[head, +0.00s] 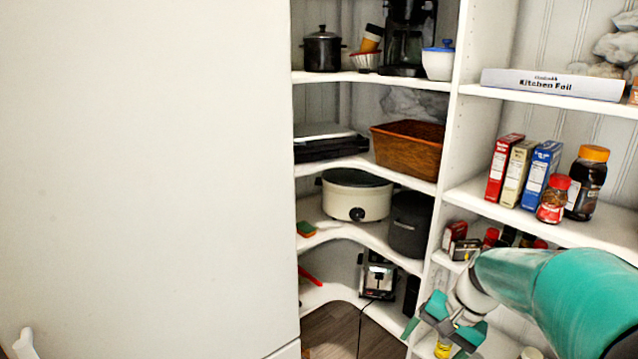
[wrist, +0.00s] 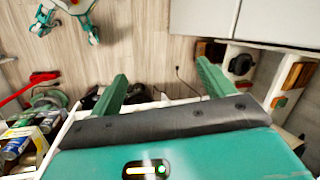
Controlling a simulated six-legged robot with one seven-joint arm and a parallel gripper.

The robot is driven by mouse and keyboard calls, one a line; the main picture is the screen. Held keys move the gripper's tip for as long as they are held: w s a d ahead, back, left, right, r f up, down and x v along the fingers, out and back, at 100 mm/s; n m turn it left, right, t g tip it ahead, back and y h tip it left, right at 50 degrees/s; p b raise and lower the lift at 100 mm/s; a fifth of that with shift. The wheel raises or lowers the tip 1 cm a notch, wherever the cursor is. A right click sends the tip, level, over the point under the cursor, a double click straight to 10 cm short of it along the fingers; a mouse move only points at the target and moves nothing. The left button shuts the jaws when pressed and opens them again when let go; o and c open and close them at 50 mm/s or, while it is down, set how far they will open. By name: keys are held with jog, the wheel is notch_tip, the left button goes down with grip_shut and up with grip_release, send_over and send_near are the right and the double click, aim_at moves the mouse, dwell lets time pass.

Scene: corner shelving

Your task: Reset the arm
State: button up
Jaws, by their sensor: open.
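My gripper (head: 442,324) is at the lower right in the head view, at the end of my teal arm, in front of the lower part of the right shelving. In the wrist view its two teal fingers (wrist: 160,92) stand wide apart with nothing between them. The gripper is open and empty. Wood floor shows beyond the fingers in the wrist view.
The right shelf (head: 585,228) holds boxes and jars close to my arm. The corner shelves (head: 345,289) hold a cream slow cooker (head: 356,195) and a wicker basket (head: 408,147). A large white panel (head: 150,180) fills the left.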

jog(key=s+a+r+n+t+h, duration=0.2)
jog(key=s+a+r+n, duration=0.1)
jog(key=s, duration=0.5)
jog(key=s+a+r+n+t+h, duration=0.1)
jog(key=s+a+r+n+t, duration=0.1)
jog(key=s+r, duration=0.4)
jog(key=shift+s+a+n+t+h, duration=0.4)
jog(key=shift+s+a+n, duration=0.15)
jog(key=shift+s+n, duration=0.35)
jog(key=shift+w, duration=0.15)
